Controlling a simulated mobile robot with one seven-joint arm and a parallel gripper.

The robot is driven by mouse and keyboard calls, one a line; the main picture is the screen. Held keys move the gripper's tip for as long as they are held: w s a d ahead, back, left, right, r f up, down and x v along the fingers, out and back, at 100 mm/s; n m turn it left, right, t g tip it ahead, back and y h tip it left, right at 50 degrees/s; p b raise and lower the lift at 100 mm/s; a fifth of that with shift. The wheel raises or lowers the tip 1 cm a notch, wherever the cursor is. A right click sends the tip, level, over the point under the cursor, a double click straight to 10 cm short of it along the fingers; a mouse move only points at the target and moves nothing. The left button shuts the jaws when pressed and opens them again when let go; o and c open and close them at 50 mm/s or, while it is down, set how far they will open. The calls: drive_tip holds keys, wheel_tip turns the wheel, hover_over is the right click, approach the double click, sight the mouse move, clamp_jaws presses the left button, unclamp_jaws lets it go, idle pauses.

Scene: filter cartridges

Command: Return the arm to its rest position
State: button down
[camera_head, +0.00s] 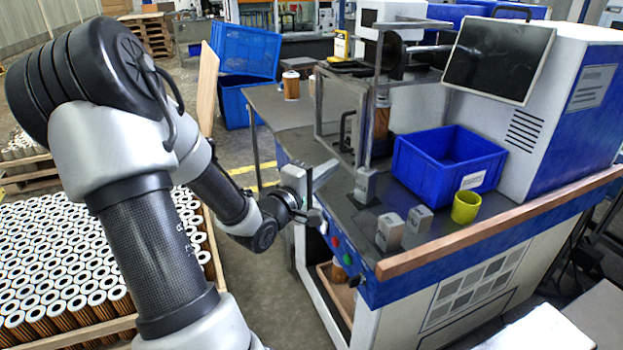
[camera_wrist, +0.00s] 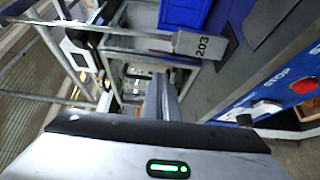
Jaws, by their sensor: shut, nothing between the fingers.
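My arm reaches from the left of the head view toward the front-left corner of the machine bench. My gripper (camera_head: 322,176) is at its end, beside the bench edge and left of the grey blocks. In the wrist view my gripper (camera_wrist: 160,98) has its fingers together with nothing between them. It points past the bench side, apart from the block marked 203 (camera_wrist: 202,45). One filter cartridge (camera_head: 382,118) stands inside the machine frame. Another cartridge (camera_head: 291,86) stands on the bench's left wing. Many more cartridges (camera_head: 60,262) stand upright on the pallet at left, partly hidden by my arm.
A blue bin (camera_head: 447,165), a yellow-green cup (camera_head: 466,207) and grey blocks (camera_head: 390,232) stand on the bench. A monitor (camera_head: 499,58) is at the right. Red button (camera_wrist: 303,86) and other controls line the bench front. Blue crates (camera_head: 245,55) stand behind.

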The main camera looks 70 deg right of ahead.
drive_tip(key=v, duration=0.7)
drive_tip(key=shift+a+p, duration=0.3)
drive_tip(key=shift+p, duration=0.1)
